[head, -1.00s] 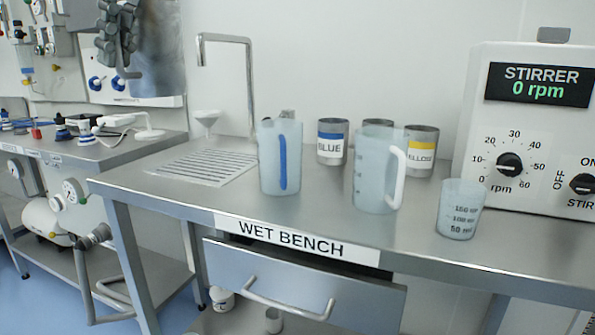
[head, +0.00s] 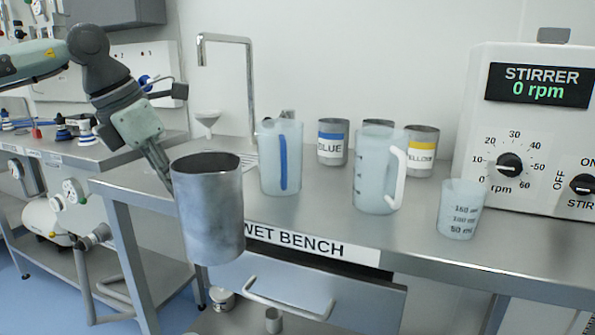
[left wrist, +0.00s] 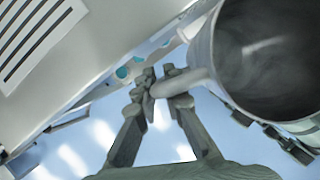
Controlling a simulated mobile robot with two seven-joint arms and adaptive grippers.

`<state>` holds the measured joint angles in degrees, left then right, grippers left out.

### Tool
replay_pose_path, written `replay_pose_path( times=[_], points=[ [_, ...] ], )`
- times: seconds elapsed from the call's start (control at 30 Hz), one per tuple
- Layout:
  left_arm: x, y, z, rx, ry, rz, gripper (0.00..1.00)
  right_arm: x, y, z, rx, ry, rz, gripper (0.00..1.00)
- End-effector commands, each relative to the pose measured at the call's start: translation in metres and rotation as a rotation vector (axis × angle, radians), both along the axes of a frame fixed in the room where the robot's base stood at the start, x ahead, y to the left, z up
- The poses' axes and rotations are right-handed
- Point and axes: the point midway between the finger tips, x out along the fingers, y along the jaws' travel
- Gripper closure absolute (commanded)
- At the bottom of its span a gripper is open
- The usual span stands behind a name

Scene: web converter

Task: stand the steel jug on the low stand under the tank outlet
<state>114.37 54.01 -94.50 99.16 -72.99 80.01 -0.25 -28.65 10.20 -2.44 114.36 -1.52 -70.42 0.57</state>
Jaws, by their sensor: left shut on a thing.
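The steel jug (head: 210,215) is in the air in front of the wet bench's left part, about upright, with its open mouth up. My left gripper (head: 162,174) comes in from the left and is shut on the jug's handle, which is mostly hidden behind the body in the head view. In the left wrist view the fingers (left wrist: 160,92) close on the handle (left wrist: 182,83), beside the jug's wide mouth (left wrist: 270,55); the inside looks dark and empty. I cannot make out the low stand or the tank outlet. My right gripper is not in view.
The wet bench (head: 480,250) carries a blue-striped pale jug (head: 281,165), a white-handled measuring jug (head: 375,175), a small beaker (head: 461,208), several labelled steel cups and a stirrer unit (head: 530,130). A tap (head: 250,90) rises at the back. The drawer (head: 310,295) sits below.

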Motion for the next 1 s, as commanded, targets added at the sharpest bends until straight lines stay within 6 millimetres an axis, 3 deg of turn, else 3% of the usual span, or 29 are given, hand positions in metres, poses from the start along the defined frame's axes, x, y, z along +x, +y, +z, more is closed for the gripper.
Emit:
replay_pose_path(
  times=[0.37,0.7,1.0],
  points=[
    [-0.020,-0.023,-0.089,-0.005,0.005,-0.904,1.00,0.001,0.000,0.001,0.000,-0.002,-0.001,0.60],
    [-0.059,-0.047,-0.172,-0.004,0.004,-1.836,1.00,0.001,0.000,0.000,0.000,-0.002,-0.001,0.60],
    [-0.086,-0.058,-0.211,-0.001,-0.002,-2.307,1.00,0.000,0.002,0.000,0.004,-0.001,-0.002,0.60]
  ],
)
